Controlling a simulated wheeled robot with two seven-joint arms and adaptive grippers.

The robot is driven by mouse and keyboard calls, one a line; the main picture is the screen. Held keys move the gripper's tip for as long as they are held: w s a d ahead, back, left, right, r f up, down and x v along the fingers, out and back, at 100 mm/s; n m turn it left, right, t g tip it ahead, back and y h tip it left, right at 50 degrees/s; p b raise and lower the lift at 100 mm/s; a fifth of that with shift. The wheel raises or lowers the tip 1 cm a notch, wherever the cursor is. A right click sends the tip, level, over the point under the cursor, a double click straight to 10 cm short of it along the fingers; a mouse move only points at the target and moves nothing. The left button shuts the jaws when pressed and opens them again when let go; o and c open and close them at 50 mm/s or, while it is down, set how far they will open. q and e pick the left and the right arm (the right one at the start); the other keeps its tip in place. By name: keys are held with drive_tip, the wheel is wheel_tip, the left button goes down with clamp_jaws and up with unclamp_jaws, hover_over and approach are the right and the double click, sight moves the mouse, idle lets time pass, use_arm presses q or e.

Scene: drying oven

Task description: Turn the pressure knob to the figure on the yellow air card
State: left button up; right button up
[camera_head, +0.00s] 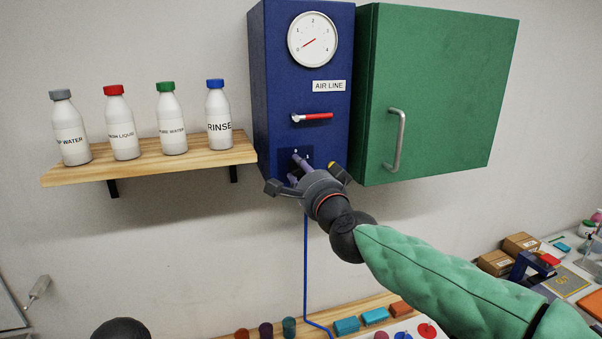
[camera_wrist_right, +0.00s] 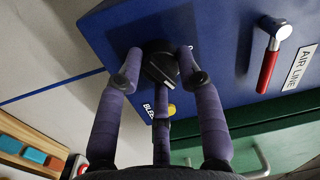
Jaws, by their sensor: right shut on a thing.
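The black pressure knob (camera_wrist_right: 160,64) sits on the blue air line box (camera_head: 276,75), held between the purple fingers of my right gripper (camera_wrist_right: 165,72). In the head view my right gripper (camera_head: 300,168) reaches up to the lower front of the box and hides most of the knob. The white round gauge (camera_head: 313,39) has a scale up to 4; its red needle points lower left, near 0. I cannot make out a yellow air card with a readable figure. My left gripper is not in view.
A red-handled valve (camera_head: 313,117) lies horizontal above the knob. A yellow button (camera_wrist_right: 171,110) with a partly hidden label is close to my fingers. A green cabinet (camera_head: 440,90) stands right of the box. A wooden shelf (camera_head: 150,170) with several bottles is at left.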

drive_tip(key=shift+d+r, duration=0.3)
drive_tip(key=shift+r, duration=0.15)
drive_tip(key=o, duration=1.1)
drive_tip(key=shift+o, duration=0.2)
drive_tip(key=shift+w+f, duration=0.1)
drive_tip(key=shift+f, duration=0.2)
drive_tip(key=v, duration=1.2)
